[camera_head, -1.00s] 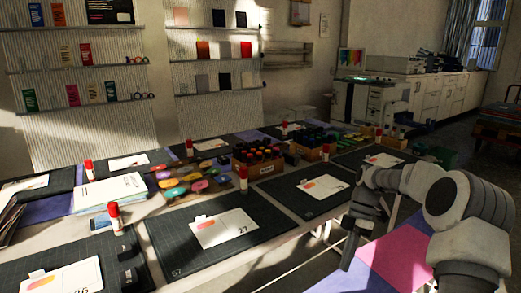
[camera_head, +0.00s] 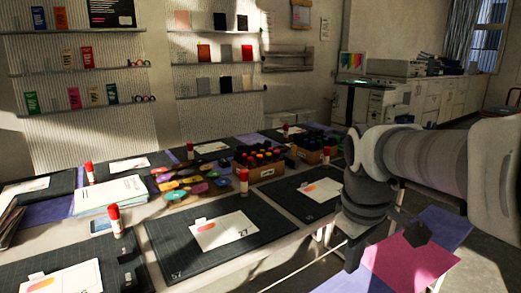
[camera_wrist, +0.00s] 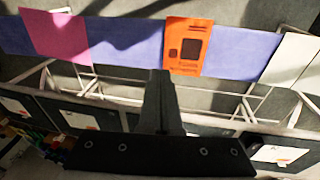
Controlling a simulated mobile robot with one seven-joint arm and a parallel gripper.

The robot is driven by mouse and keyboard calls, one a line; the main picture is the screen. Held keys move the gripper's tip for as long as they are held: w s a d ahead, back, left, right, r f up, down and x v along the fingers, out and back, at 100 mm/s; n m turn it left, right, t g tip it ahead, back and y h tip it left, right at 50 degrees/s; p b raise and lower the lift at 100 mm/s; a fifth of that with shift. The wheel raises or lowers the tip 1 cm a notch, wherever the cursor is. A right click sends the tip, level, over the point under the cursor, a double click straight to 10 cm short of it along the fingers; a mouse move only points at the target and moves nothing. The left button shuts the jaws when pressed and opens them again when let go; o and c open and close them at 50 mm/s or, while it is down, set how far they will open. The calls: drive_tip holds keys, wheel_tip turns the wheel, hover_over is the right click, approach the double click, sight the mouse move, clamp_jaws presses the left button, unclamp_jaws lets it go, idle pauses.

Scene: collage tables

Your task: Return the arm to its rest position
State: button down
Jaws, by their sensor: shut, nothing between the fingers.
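My arm (camera_head: 430,160) reaches in from the right edge of the head view, bent, over the right end of the work tables. In the wrist view my gripper (camera_wrist: 160,78) is shut, with its fingers together and nothing between them. The fingertips show in front of a purple strip (camera_wrist: 125,42) that carries a pink sheet (camera_wrist: 55,36) and an orange sheet (camera_wrist: 188,46). The pink sheet also shows there (camera_head: 400,268), below the arm.
Dark cutting mats (camera_head: 165,245) with white cards (camera_head: 223,230) cover the table. Red-capped glue sticks (camera_head: 115,220) stand among them. A wooden box of bottles (camera_head: 267,172) stands at the middle. A printer (camera_head: 378,100) and white cabinets (camera_head: 435,98) are at the back right.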

drive_tip(key=s+a+m+t, duration=0.2)
drive_tip(key=s+m, duration=0.4)
drive_tip(key=s, duration=0.4)
drive_tip(key=shift+a+f+t+y, duration=0.2)
drive_tip(key=shift+f+t+y, duration=0.2)
drive_tip(key=shift+t, duration=0.4)
drive_tip(key=shift+s+a, duration=0.15)
drive_tip(key=shift+a, duration=0.05)
